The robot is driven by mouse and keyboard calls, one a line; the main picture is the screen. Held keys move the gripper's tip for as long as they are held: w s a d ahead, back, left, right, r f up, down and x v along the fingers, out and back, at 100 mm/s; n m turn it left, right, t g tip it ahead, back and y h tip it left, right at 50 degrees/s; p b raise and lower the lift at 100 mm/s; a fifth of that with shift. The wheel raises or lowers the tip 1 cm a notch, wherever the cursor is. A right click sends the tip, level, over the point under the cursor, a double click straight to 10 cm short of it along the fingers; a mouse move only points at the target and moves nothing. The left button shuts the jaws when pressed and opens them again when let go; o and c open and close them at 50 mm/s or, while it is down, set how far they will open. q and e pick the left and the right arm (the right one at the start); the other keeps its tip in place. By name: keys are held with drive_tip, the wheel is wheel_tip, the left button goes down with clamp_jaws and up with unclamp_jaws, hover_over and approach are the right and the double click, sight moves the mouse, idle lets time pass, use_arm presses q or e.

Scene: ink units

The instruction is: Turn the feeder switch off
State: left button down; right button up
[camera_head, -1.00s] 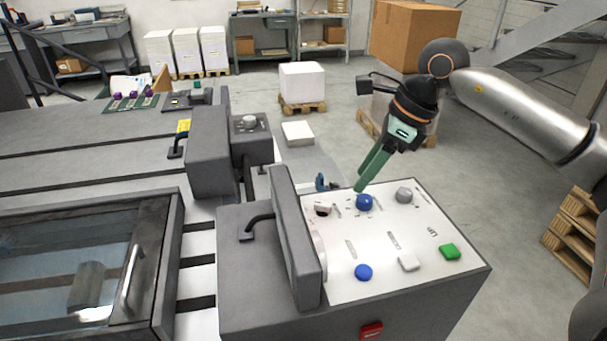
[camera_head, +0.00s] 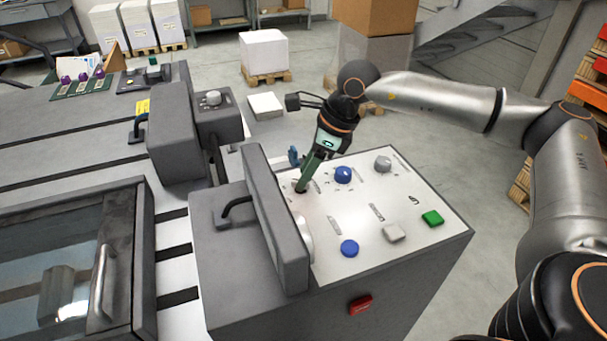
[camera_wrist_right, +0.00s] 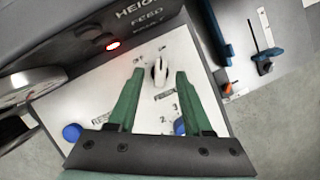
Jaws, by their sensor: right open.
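The sloped white control panel (camera_head: 325,220) carries several knobs and buttons. My right gripper (camera_head: 301,187) is open and reaches down to the panel's upper left, hiding this knob in the head view. In the wrist view, the right gripper (camera_wrist_right: 159,82) has one finger on each side of the knob, with gaps; contact is not visible. My left gripper is not in view.
An upright grey housing (camera_head: 273,215) stands close left of the gripper. Nearby are an upper blue knob (camera_head: 343,174), a grey knob (camera_head: 383,163), a lower blue button (camera_head: 349,248), a white button (camera_head: 393,233), a green button (camera_head: 432,218) and a red front button (camera_head: 360,304). A red light (camera_wrist_right: 113,45) glows.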

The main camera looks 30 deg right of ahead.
drive_tip(key=shift+w+a+f, duration=0.15)
drive_tip(key=shift+w+f, duration=0.05)
drive_tip(key=shift+f, duration=0.4)
clamp_jaws()
